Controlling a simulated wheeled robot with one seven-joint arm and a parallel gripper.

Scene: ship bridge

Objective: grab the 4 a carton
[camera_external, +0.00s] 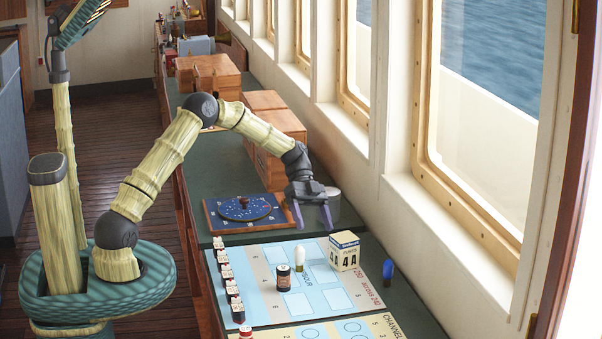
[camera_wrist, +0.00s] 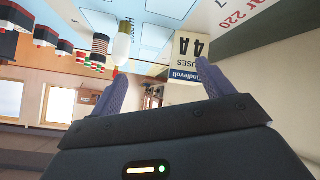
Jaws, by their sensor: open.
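The 4 A carton (camera_external: 344,253) is a small cream box with a blue top band and "4A" on its faces. It stands on the light blue chart sheet (camera_external: 325,302) near its right edge. In the wrist view the carton (camera_wrist: 188,62) shows upside down, just beyond one fingertip.
A white bulb (camera_external: 299,258) and a dark cylinder (camera_external: 283,278) stand left of the carton; a blue bulb (camera_external: 388,270) is on its right. A blue dial board (camera_external: 244,212) and wooden boxes (camera_external: 277,150) lie behind. The window wall bounds the right.

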